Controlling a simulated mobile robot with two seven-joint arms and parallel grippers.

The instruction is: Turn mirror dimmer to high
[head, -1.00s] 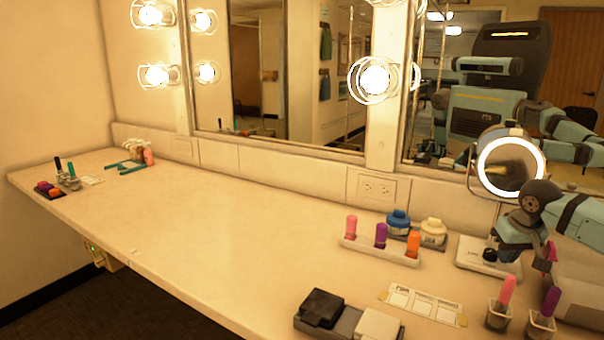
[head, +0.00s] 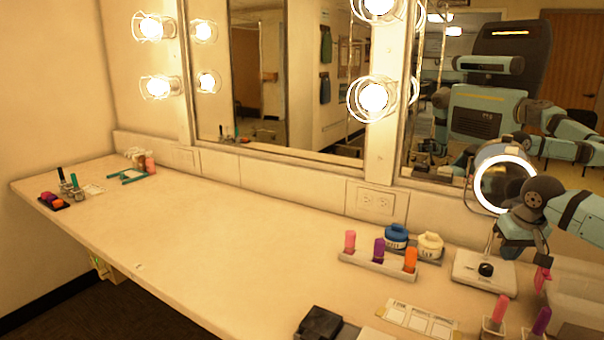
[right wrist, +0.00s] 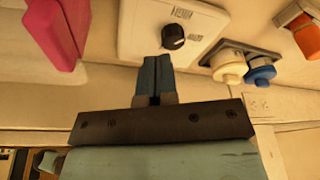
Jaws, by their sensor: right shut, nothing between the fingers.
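The dimmer is a black knob (head: 485,269) on the white base (head: 472,281) of a round mirror (head: 505,184) whose ring is lit bright. My right gripper (head: 510,253) is shut and empty, above and a little right of the knob in the head view. In the right wrist view the shut fingertips (right wrist: 155,62) point toward the knob (right wrist: 173,37), apart from it in the picture. The knob has a small white mark; its labels are too small to read. My left gripper is not in view.
A tray (head: 376,265) of pink, purple and orange tubes and two jars (head: 397,237) stand left of the base. A pink item (head: 542,279) is close to the gripper's right. The counter's middle is clear.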

